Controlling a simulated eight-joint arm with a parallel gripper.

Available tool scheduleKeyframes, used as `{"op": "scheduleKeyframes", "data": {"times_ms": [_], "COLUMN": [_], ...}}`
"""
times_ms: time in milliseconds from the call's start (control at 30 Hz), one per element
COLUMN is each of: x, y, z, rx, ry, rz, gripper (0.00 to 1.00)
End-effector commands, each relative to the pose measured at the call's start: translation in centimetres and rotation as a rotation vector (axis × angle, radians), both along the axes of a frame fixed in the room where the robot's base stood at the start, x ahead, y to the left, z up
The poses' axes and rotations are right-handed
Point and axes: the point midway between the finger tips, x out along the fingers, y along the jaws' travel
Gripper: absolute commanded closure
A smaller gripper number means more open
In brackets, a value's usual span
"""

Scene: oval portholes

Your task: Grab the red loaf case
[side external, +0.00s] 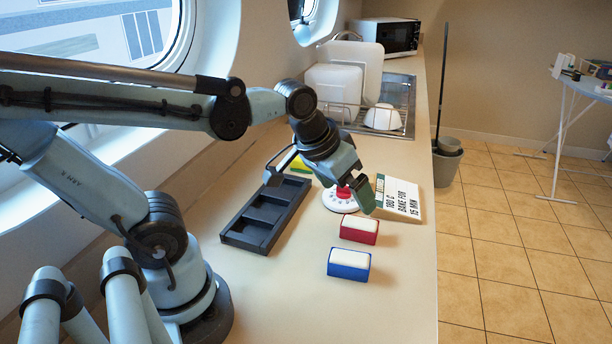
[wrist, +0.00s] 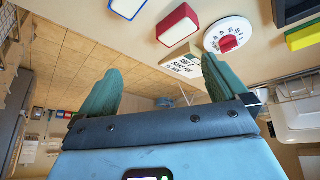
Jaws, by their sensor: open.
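The red loaf case (side external: 359,230), a small red box with a white top, sits on the counter near its right edge. It also shows at the top of the wrist view (wrist: 178,25). A similar blue case (side external: 349,264) stands just in front of it; part of it shows in the wrist view (wrist: 127,7). My gripper (side external: 318,191) is above the counter, behind the red case and apart from it. In the wrist view its two green fingers (wrist: 160,92) are spread wide with nothing between them.
A white dial with a red knob (side external: 341,199) and a lettered sign block (side external: 398,198) stand close behind the red case. A black compartment tray (side external: 265,214) lies to the left. A dish rack (side external: 345,105) and microwave (side external: 387,36) are farther back. The front counter is clear.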

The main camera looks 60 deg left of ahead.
Motion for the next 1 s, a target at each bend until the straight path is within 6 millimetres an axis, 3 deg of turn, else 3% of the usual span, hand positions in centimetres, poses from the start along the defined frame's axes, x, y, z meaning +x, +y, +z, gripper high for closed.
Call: {"op": "scheduleKeyframes", "data": {"times_ms": [233, 500, 833, 1000], "x": [3.3, 6.4, 7.5, 7.5], "y": [1.1, 2.4, 2.9, 2.9], "z": [0.3, -0.9, -2.3, -4.5], "rx": [-0.091, -0.146, -0.159, -0.158], "ry": [0.201, 0.393, 0.476, 0.475], "rz": [0.235, 0.483, 0.596, 0.595], "gripper": [0.00, 0.00, 0.00, 0.00]}}
